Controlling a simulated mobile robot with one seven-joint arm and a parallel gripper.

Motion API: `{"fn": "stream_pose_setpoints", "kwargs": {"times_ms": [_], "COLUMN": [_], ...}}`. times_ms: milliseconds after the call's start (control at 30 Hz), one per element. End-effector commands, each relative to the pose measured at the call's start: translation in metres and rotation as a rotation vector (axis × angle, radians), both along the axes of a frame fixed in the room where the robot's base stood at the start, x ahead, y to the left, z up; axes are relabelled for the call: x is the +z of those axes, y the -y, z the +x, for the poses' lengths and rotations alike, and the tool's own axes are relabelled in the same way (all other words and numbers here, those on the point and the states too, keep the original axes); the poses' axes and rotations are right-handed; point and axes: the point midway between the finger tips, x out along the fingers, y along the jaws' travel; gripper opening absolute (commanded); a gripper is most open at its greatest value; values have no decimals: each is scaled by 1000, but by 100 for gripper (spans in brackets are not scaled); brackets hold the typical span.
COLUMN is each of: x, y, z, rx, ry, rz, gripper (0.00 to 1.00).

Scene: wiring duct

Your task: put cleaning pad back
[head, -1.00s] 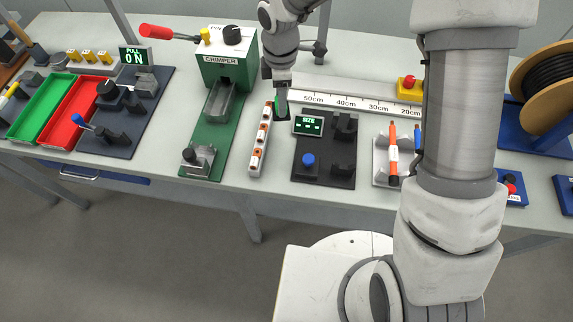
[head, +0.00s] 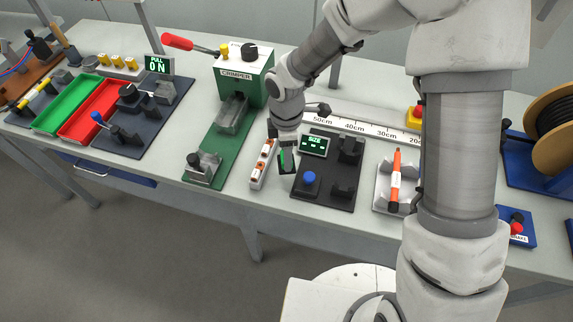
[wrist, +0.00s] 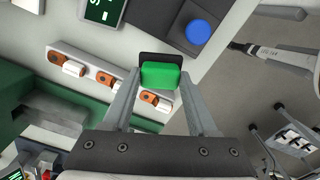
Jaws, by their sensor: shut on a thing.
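My gripper (wrist: 161,80) is shut on the cleaning pad (wrist: 160,75), a small green block with a dark plate at its far side. In the wrist view the pad sits between the two fingertips. In the head view my gripper (head: 287,160) points down between a white strip with orange and white pieces (head: 257,177) and the dark size-gauge board (head: 322,198). Only a sliver of green pad (head: 281,158) shows there. I cannot tell whether the pad touches the table or the board.
The green crimper (head: 243,72) stands left of the strip. A blue knob (head: 309,178) and a SIZE display (head: 313,145) are on the dark board. A white holder with an orange pen (head: 396,180) is to the right. A ruler (head: 365,127) lies behind.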

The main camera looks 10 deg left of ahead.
Motion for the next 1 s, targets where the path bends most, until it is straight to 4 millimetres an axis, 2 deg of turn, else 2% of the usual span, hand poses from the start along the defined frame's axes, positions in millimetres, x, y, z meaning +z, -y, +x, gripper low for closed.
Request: {"fn": "stream_pose_setpoints", "kwargs": {"times_ms": [167,400,767,800,967,1000], "x": [-14,-44,-49,-49,-47,-47], "y": [0,0,0,0,0,0], "z": [0,0,0,0,0,0], "rx": [1,1,0,0,0,0], "ry": [-1,-1,1,1,1,1], "rz": [0,0,0,0,0,0], "gripper": [7,7,7,60,89,89]}}
